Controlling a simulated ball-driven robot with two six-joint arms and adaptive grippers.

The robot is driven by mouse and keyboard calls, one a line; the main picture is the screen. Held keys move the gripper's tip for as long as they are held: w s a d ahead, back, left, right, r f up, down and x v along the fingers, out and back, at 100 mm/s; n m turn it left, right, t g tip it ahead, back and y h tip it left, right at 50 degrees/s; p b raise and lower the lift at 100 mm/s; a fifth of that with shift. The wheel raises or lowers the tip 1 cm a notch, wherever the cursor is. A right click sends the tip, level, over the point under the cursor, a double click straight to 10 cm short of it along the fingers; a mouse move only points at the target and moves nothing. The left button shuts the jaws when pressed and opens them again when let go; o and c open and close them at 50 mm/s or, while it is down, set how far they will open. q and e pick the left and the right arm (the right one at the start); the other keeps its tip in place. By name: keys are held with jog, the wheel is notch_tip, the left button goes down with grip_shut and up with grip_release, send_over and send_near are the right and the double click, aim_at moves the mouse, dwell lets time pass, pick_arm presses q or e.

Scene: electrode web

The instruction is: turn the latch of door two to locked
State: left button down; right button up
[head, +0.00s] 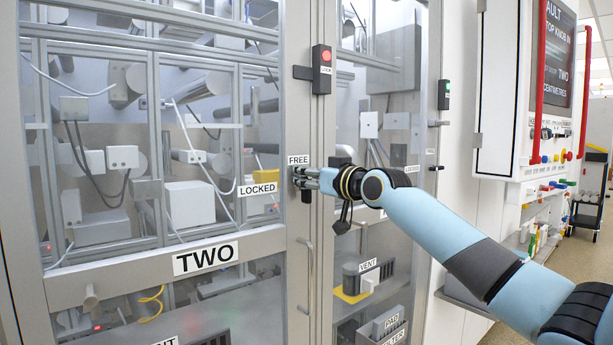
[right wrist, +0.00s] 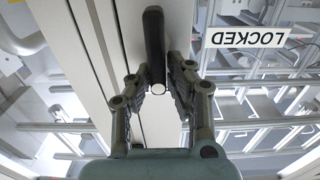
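Door two (head: 150,265) is a grey-framed glazed door, shut, with a TWO sign (head: 206,257). Its latch (right wrist: 155,45) is a dark bar on the door's right upright, lying along the upright in the right wrist view. A FREE label (head: 299,160) is above the latch and a LOCKED label (head: 258,189) is to its left. The LOCKED label also shows upside down in the right wrist view (right wrist: 246,38). My right gripper (head: 303,178) is at the latch, its open fingers on either side of the bar; firm contact is not clear. My left gripper is out of view.
A door handle (head: 305,275) is below the latch. A white panel with red rails (head: 535,80) stands farther right.

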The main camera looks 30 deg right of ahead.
aim_at(289, 184)
grip_shut()
jog(key=n+b, duration=0.2)
jog(key=shift+a+f+n+b, duration=0.2)
jog(key=shift+a+n+b, duration=0.1)
jog(key=shift+n+b, duration=0.1)
jog(key=n+b, duration=0.1)
jog(key=n, duration=0.2)
jog(key=a+n+b, duration=0.1)
jog(key=n+b, duration=0.1)
jog(key=n, duration=0.1)
jog(key=f+n+b, duration=0.1)
jog(key=n+b, duration=0.1)
jog(key=n, duration=0.2)
jog(key=shift+a, duration=0.4)
jog(key=n+b, duration=0.1)
jog(key=n, duration=0.1)
jog(key=f+n+b, duration=0.1)
jog(key=n, duration=0.2)
jog(key=shift+s+a, duration=0.1)
jog(key=shift+n, duration=0.3)
jog(key=shift+r, duration=0.1)
